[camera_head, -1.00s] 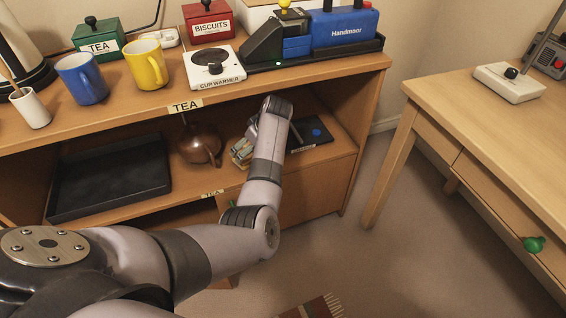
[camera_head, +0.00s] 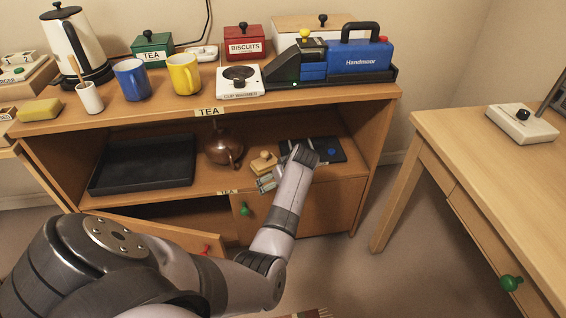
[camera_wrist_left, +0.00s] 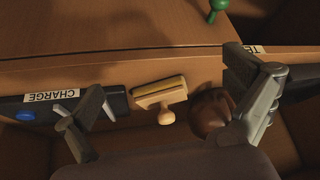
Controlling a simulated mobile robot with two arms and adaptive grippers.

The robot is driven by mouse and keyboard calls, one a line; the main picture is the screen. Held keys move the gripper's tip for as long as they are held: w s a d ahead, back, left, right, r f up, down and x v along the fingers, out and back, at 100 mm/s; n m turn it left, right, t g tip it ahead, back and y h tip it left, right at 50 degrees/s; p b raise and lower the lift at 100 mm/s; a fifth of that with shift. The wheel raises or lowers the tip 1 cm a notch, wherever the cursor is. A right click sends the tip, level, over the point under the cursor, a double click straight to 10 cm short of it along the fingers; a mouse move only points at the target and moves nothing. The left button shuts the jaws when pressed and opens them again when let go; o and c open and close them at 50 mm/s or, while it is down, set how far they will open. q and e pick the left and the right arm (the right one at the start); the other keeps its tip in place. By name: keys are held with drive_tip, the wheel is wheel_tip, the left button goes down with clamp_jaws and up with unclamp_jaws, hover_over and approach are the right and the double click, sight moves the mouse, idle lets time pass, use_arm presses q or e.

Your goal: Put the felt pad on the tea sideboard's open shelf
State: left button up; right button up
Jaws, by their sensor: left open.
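The felt pad (camera_head: 264,163), a small tan block with a round wooden knob, rests on the open shelf (camera_head: 221,181) of the tea sideboard. It lies between the copper teapot (camera_head: 224,147) and a black charging pad. My left gripper (camera_head: 267,183) is open and empty at the shelf's front, just before the felt pad. In the left wrist view the felt pad (camera_wrist_left: 160,93) shows between the spread fingers, apart from them, knob toward the shelf's inside. My right gripper is not in view.
A black tray (camera_head: 143,166) fills the shelf's left. The charging pad (camera_head: 325,148) lies at its right. Below, a cupboard door (camera_head: 160,232) stands open. Mugs, boxes and a cup warmer (camera_head: 240,82) crowd the top. A desk (camera_head: 480,150) stands at right.

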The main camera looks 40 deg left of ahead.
use_arm(q)
drive_tip(key=s+d+f+m+t+h, duration=0.1)
drive_tip(key=s+d+f+m, duration=0.1)
drive_tip(key=s+d+m, duration=0.35)
drive_tip(key=s+d+f+m+t+h, duration=0.1)
drive_tip(key=s+d+f+m, duration=0.15)
drive_tip(key=s, duration=0.65)
drive_tip(key=s+d+r+m+h, duration=0.2)
drive_tip(key=s+d+m+h, duration=0.2)
drive_tip(key=s+d, duration=1)
drive_tip(key=d+m, duration=0.1)
drive_tip(key=m, duration=0.2)
drive_tip(key=shift+d+g, duration=0.3)
drive_tip(key=shift+d, duration=0.05)
drive_tip(key=shift+f, duration=0.1)
